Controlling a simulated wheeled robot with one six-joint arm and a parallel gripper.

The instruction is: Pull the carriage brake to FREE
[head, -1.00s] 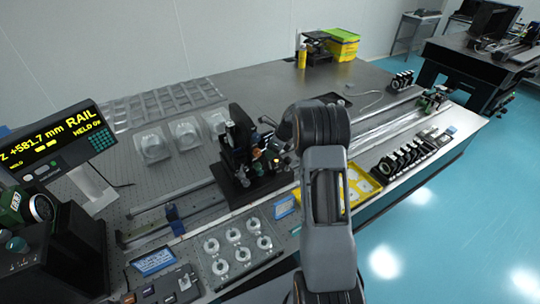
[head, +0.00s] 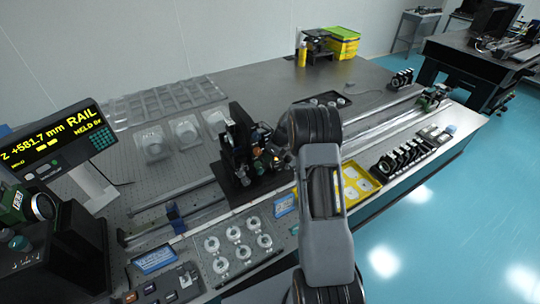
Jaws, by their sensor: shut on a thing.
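The rail carriage (head: 238,150) is a dark block with upright optics and small knobs, standing on the long rail at the middle of the table. My gripper (head: 270,152) is at the carriage's right side, mostly hidden by my wrist and the dark parts there. It is shut on the carriage brake, whose handle is too small and covered to make out. The display (head: 50,146) at the left reads Z +581.7 mm, RAIL and HELD in yellow; the last characters are unclear.
Clear-covered round parts (head: 152,143) stand behind the rail. A tray of ring-shaped parts (head: 238,243) lies in front, left of my arm. A yellow tray (head: 358,186) and a row of black mounts (head: 402,160) are to the right.

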